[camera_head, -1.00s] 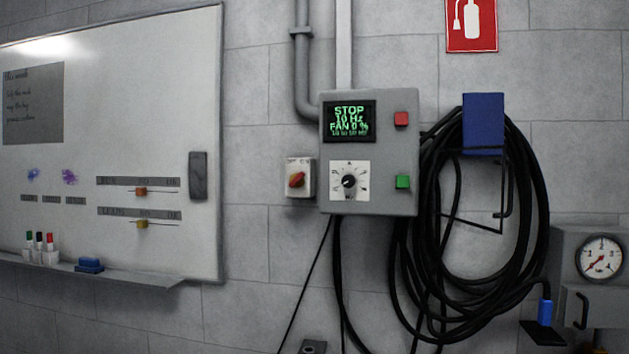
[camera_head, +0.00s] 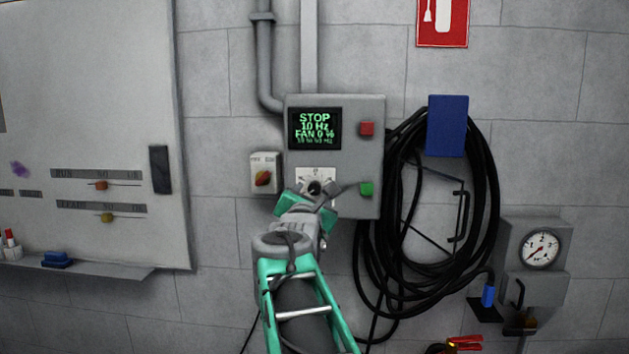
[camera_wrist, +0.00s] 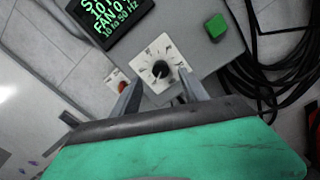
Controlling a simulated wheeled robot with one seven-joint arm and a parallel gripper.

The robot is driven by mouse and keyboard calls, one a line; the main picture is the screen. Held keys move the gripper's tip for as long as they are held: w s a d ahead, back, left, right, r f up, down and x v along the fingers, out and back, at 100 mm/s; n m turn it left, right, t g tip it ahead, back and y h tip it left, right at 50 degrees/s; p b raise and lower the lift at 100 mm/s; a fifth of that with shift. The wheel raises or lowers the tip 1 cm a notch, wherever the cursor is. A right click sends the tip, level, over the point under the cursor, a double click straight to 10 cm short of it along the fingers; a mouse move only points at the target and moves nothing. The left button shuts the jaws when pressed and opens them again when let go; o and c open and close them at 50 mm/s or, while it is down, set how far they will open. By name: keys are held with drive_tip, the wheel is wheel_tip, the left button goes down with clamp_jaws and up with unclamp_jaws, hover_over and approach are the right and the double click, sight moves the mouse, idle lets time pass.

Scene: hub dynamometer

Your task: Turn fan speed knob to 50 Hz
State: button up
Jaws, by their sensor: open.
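The fan speed knob (camera_wrist: 160,69) is a dark round knob on a white dial plate (camera_wrist: 148,77), low on the grey control box (camera_head: 363,105). The green-lit display (camera_head: 315,128) reads STOP, 10 Hz, FAN 0 %. My gripper (camera_wrist: 160,88) is open and empty, facing the box. In the wrist view its two fingers point toward the dial, one on either side of the knob. I cannot tell whether they touch it. The gripper also shows in the head view (camera_head: 314,190).
A red button (camera_head: 367,129) and a green button (camera_head: 366,188) are at the box's right side. Coiled black cables (camera_head: 480,260) hang to the right, beside a gauge (camera_head: 541,250). A whiteboard (camera_head: 100,130) is at left.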

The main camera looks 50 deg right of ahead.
sight(314, 189)
drive_tip(key=p+x, duration=0.2)
drive_tip(key=x, duration=0.5)
drive_tip(key=shift+w+f, duration=0.15)
drive_tip(key=shift+w, duration=0.05)
drive_tip(key=shift+c, duration=0.5)
clamp_jaws()
